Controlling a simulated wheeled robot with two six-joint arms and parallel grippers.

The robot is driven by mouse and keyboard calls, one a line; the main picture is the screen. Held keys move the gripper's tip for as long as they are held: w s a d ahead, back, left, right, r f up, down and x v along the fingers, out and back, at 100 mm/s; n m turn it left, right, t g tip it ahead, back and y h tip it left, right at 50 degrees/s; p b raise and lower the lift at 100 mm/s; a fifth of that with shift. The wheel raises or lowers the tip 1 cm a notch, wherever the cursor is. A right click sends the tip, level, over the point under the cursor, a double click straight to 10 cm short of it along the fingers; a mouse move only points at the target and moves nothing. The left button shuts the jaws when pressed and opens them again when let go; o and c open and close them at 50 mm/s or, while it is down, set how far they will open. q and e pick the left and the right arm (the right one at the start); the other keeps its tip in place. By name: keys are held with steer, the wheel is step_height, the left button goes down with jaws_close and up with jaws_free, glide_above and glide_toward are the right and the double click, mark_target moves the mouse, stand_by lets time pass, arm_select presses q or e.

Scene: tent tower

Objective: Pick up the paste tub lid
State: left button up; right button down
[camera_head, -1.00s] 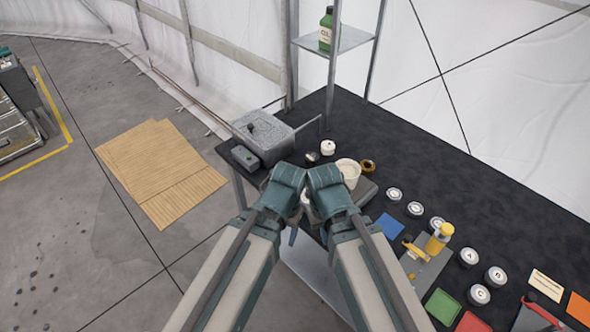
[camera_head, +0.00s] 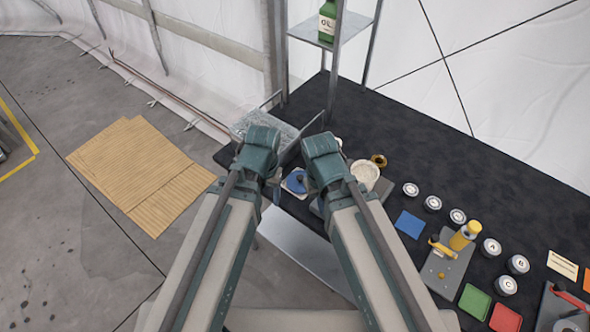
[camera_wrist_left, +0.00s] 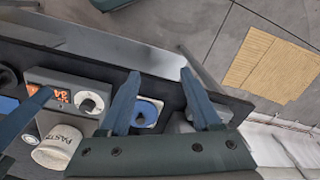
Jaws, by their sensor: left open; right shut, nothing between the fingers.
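The paste tub (camera_head: 363,174) stands open on the bench with pale contents; its "PASTE" label shows in the left wrist view (camera_wrist_left: 57,147). A blue round piece with a dark centre on a white square, apparently the lid (camera_head: 297,181), lies near the bench's front edge. It also shows in the left wrist view (camera_wrist_left: 147,113). My left gripper (camera_wrist_left: 160,74) is open and empty, with the blue piece between its fingers in that view; contact cannot be told. My right gripper (camera_wrist_left: 38,102) is shut and empty, left of it near the tub; its jaws are mostly hidden in the head view.
A grey device with a lit display and white knob (camera_wrist_left: 90,103) sits beside the tub. A grey bin (camera_head: 265,121) stands behind my left wrist. The back right bench is clear.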

arm_select(q)
steer(key=w+a+r+p, duration=0.2)
steer(key=w+r, duration=0.1)
arm_select(e)
step_height(320, 180, up, 5)
steer(key=p, duration=0.2)
arm_select(q)
steer(key=r+m, duration=0.2)
steer(key=m, duration=1.2)
glide_above(300, 177)
steer(key=shift+h, duration=0.3)
steer(key=f+b, duration=0.8)
steer(key=f, duration=0.1)
steer(key=shift+s+b, duration=0.25)
steer(key=shift+b, duration=0.15)
arm_select(e)
step_height(300, 177, down, 9)
steer(key=shift+w+a, duration=0.15)
steer(key=shift+w, duration=0.05)
arm_select(q)
steer(key=f+b, duration=0.5)
steer(key=shift+w+f, duration=0.15)
steer(key=shift+w, duration=0.2)
arm_select(e)
step_height(300, 177, down, 5)
steer(key=shift+f, duration=0.2)
